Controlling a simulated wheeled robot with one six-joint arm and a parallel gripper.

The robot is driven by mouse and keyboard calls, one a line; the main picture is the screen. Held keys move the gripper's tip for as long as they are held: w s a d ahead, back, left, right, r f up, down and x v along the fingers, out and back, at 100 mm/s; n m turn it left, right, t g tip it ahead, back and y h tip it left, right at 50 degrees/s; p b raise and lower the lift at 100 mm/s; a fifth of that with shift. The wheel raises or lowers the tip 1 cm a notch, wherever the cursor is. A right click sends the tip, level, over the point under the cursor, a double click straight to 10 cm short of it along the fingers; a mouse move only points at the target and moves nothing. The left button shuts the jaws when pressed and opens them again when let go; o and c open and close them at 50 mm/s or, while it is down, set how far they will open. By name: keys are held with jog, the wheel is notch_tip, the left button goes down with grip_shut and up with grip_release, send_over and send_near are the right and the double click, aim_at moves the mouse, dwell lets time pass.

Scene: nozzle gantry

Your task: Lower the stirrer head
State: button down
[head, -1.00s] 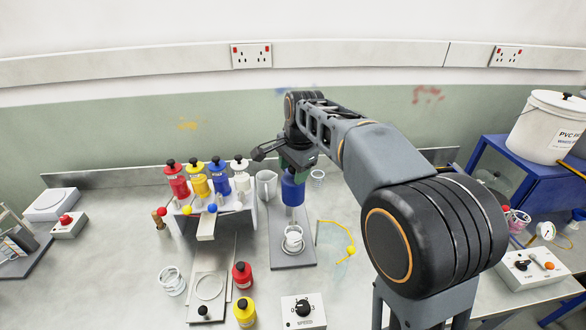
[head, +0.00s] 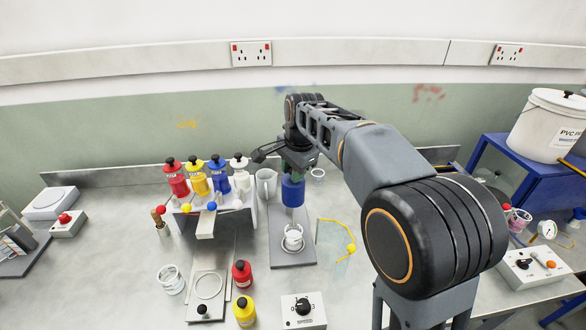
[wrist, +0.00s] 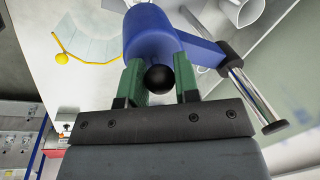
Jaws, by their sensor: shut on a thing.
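The blue stirrer head (head: 292,191) is on its stand above a small white beaker (head: 292,240), on a grey base plate (head: 290,260). Its shaft points down toward the beaker. In the wrist view the blue head (wrist: 155,32) fills the upper middle, and a chrome post (wrist: 250,92) rises beside it. A black ball knob (wrist: 159,79) on the head sits between the green fingers of my gripper (wrist: 161,84). My gripper is shut on this knob. In the head view the gripper is above the blue head, partly hidden by my arm.
A rack (head: 245,208) with red, yellow, blue and white bottles stands left of the stirrer. Loose red (head: 242,274) and yellow (head: 245,311) bottles stand in front. A speed box (head: 303,310) is at the front, and a yellow ball (head: 352,249) lies to the right.

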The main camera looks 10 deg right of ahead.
notch_tip(320, 180, down, 8)
jog(key=b, duration=0.4)
jog(key=shift+f, duration=0.2)
jog(key=c, duration=0.9)
grip_release()
jog(key=shift+f, duration=0.15)
jog(key=shift+o, duration=0.2)
jog(key=r, duration=0.4)
jog(key=s+d+r, duration=0.1)
jog(key=r, duration=0.4)
jog(key=s+r, duration=0.1)
jog(key=r, duration=0.4)
jog(key=shift+d+r+p, duration=0.1)
jog(key=shift+d+p, duration=0.05)
jog(key=shift+p, duration=0.25)
